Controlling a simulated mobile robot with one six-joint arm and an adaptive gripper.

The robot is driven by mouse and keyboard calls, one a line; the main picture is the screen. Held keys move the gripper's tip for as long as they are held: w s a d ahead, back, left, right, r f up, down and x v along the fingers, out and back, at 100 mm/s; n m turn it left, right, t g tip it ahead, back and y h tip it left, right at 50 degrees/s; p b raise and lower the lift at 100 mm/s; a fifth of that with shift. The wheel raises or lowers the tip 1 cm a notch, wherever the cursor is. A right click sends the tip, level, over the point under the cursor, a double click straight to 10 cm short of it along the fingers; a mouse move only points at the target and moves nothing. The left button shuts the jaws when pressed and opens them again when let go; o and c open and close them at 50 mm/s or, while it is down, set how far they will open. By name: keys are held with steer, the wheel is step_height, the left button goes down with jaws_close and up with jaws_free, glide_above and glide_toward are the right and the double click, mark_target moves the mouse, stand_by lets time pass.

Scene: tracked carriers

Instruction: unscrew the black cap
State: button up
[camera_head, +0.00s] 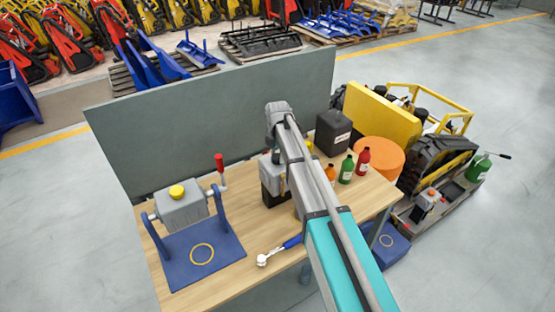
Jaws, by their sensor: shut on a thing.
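My arm (300,172) reaches from the bottom of the view up over the table, and its far joint (277,112) stands above a grey and black unit (272,188). The unit stands upright on the table, with a grey upper part and a black lower part, and my arm covers its right side. My gripper's fingers are hidden behind the arm. I cannot make out the black cap, so I cannot tell how the gripper sits to it.
A blue stand (205,250) holds a grey box with a yellow cap (177,191). A blue-handled tool (277,250) lies near the table's front edge. Small bottles (347,170) and a black canister (333,133) stand to the right. A grey panel (215,115) rises behind.

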steer(key=n, duration=0.4)
steer(key=shift+s+n, duration=0.1)
steer(key=shift+n, duration=2.2)
steer(key=o, duration=1)
